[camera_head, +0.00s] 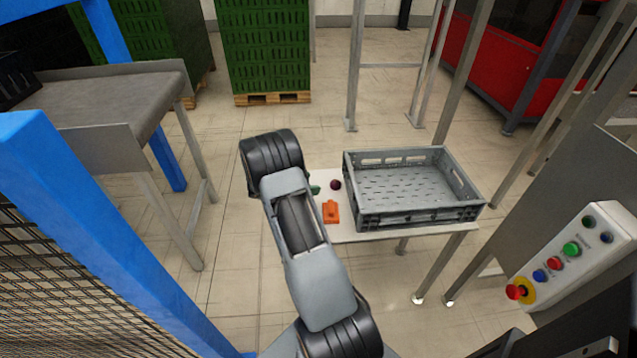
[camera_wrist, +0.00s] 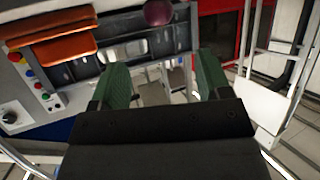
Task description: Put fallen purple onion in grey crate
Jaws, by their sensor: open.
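The purple onion (camera_head: 335,184) is a small dark round thing on the white table (camera_head: 345,232), just left of the grey crate (camera_head: 412,217). It also shows at the top edge of the wrist view (camera_wrist: 157,12), partly cut off. The crate is slotted and its visible floor is empty. My gripper (camera_wrist: 162,65) has two green fingers spread apart with nothing between them. In the wrist view the onion appears above and between the fingers, apart from them. In the head view my arm hides most of the gripper, left of the onion.
An orange object (camera_head: 330,212) lies on the table near the crate's left front corner. A control box (camera_head: 575,250) with buttons and metal posts stand at the right. A conveyor (camera_head: 110,100) and blue frame (camera_head: 80,230) are at the left. Green crates (camera_head: 266,45) stand behind.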

